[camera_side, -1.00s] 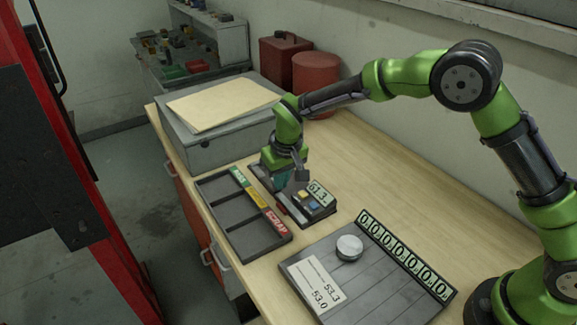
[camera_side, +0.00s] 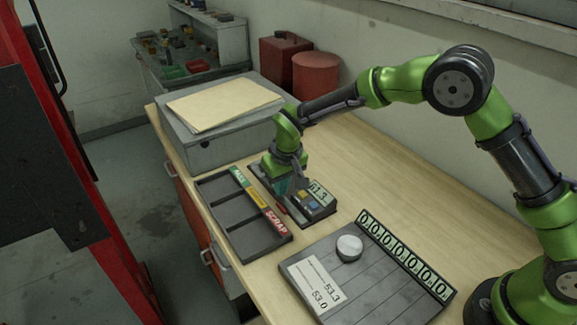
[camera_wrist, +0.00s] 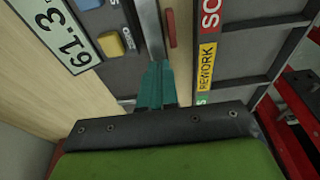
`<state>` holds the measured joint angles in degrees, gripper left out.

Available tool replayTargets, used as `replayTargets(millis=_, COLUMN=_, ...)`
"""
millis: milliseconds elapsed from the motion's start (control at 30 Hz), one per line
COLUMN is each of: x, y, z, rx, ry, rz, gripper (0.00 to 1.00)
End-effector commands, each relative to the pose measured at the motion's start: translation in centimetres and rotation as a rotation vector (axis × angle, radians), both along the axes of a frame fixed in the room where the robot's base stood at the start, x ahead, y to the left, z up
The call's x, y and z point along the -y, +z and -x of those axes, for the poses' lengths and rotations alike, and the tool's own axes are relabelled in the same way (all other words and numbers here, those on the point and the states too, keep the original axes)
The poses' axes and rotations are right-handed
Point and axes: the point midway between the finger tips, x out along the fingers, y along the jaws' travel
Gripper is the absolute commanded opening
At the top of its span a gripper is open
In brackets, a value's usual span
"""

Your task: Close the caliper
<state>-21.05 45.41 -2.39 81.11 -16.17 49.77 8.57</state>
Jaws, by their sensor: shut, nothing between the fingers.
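The caliper (camera_side: 318,207) lies on a dark base on the bench, with a display (camera_side: 320,192), a yellow button and a blue button. In the wrist view its display (camera_wrist: 60,32) reads 61.3, and the yellow button (camera_wrist: 110,45) sits beside it. A grey metal bar (camera_wrist: 151,30) and a small red piece (camera_wrist: 171,27) run side by side in the wrist view. The red piece also shows in the side view (camera_side: 281,209). My gripper (camera_side: 283,188) is shut and empty, low over the caliper's far part. Its teal fingers (camera_wrist: 155,85) hide part of the bar; contact cannot be told.
A dark tray (camera_side: 222,215) with a green, yellow REWORK and red SCRAP label lies left of the caliper. A grey board (camera_side: 372,282) with a round pale disc (camera_side: 349,247), number card and counter is nearer. A grey box (camera_side: 215,135) stands behind. Bare bench (camera_side: 375,185) lies right.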

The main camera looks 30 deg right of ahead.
Motion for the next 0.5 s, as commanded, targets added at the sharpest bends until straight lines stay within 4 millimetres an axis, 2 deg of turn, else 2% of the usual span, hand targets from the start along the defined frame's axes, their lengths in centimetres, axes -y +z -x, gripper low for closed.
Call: replayTargets(millis=500, x=0.0, y=0.0, z=-1.2, rx=0.001, ry=0.0, rz=0.0, gripper=0.0)
